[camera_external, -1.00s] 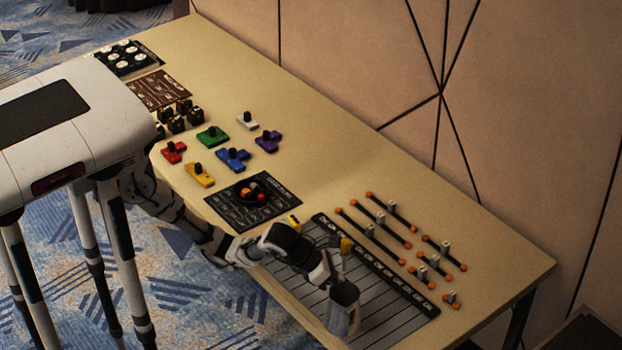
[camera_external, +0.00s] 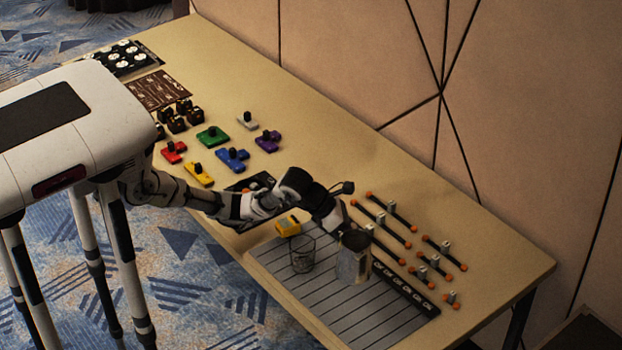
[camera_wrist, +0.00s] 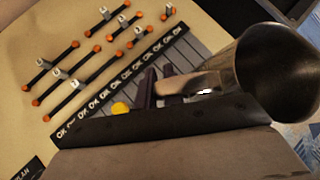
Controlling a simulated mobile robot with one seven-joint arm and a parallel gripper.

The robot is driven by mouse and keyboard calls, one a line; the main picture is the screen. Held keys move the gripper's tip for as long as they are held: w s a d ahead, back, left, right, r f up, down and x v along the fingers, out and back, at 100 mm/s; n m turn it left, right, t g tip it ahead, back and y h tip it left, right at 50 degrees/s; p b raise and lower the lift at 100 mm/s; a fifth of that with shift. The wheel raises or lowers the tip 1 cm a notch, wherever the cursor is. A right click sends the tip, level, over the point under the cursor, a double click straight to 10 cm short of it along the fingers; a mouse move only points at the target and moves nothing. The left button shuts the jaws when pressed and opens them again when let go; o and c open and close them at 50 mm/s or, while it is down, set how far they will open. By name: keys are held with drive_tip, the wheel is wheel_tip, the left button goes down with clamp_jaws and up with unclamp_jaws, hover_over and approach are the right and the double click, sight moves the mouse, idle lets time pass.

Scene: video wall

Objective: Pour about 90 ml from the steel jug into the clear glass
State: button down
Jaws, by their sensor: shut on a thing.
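The steel jug (camera_external: 353,262) is in my gripper (camera_external: 340,228), over the grey striped panel in the external view. In the wrist view my gripper (camera_wrist: 160,92) is shut on the jug's handle, and the jug (camera_wrist: 275,75) shows its open mouth at the right. The jug's contents cannot be made out. The clear glass (camera_external: 302,253) stands on the panel to the left of the jug, apart from it. It looks upright. The glass is not visible in the wrist view.
The grey striped panel (camera_external: 345,310) has a dark strip marked "OK" along its far edge. Beyond it lie several black bars with orange ends (camera_external: 430,268). A yellow object (camera_external: 288,226) lies behind the glass. Coloured pieces (camera_external: 233,158) lie further left.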

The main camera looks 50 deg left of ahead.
drive_tip(key=w+a+b, duration=0.1)
drive_tip(key=w+a, duration=0.4)
drive_tip(key=a, duration=0.7)
drive_tip(key=w+a+b, duration=0.1)
drive_tip(key=w+a, duration=0.3)
drive_tip(key=a, duration=0.9)
drive_tip(key=s+a+f, duration=0.1)
drive_tip(key=a+f, duration=0.2)
drive_tip(key=a, duration=0.6)
drive_tip(key=shift+n, duration=0.3)
wheel_tip(320, 180, down, 4)
drive_tip(key=shift+f, duration=0.25)
